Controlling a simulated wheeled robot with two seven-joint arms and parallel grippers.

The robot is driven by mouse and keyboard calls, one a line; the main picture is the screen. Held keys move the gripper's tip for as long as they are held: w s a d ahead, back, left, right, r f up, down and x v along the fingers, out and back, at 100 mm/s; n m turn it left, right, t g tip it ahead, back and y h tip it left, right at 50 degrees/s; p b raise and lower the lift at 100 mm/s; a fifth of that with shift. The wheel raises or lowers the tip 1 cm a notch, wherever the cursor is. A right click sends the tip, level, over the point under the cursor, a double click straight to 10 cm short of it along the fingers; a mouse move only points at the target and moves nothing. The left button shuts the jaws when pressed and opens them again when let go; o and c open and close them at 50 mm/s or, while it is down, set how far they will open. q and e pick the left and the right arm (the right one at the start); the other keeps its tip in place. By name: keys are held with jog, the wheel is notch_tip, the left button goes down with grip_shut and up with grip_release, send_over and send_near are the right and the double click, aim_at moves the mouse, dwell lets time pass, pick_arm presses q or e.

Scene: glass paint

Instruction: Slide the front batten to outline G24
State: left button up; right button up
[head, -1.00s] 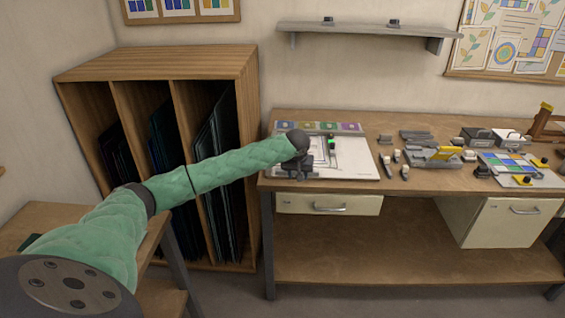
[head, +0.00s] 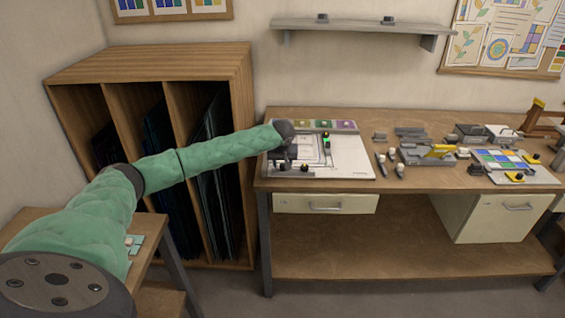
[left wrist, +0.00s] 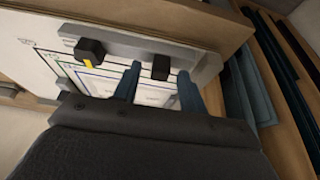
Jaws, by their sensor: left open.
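The white board (head: 352,165) with printed nested outlines lies at the left end of the workbench. The front batten is a grey bar (left wrist: 135,40) along the board's near edge in the left wrist view. It carries a black knob with a yellow mark (left wrist: 90,51) and a plain black knob (left wrist: 160,67). My left gripper (left wrist: 160,88) is open, with its blue-grey fingers on either side of the plain knob; contact cannot be told. In the head view the left gripper (head: 284,160) is over the board's front left. I cannot read which outline is G24. My right gripper is not in view.
A device with a green light (head: 326,141) stands on the board. Coloured swatches (head: 325,125) line its back. Small tools, a grey tray (head: 425,155) and a coloured glass panel (head: 505,162) lie to the right. A wooden rack (head: 150,70) stands left of the bench.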

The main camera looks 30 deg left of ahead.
pick_arm(q)
jog(key=shift+w+a+f, duration=0.15)
jog(key=shift+f, duration=0.35)
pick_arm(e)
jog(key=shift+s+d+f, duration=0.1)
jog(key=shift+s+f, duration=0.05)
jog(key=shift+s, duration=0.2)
pick_arm(q)
grip_shut()
jog(key=w+a, duration=0.2)
jog(key=w, duration=0.1)
jog(key=w+a, duration=0.1)
jog(key=w, duration=0.1)
jog(key=shift+w, duration=0.1)
jog(key=shift+w+a, duration=0.2)
jog(key=shift+c, duration=0.2)
grip_release()
jog(key=shift+o, duration=0.2)
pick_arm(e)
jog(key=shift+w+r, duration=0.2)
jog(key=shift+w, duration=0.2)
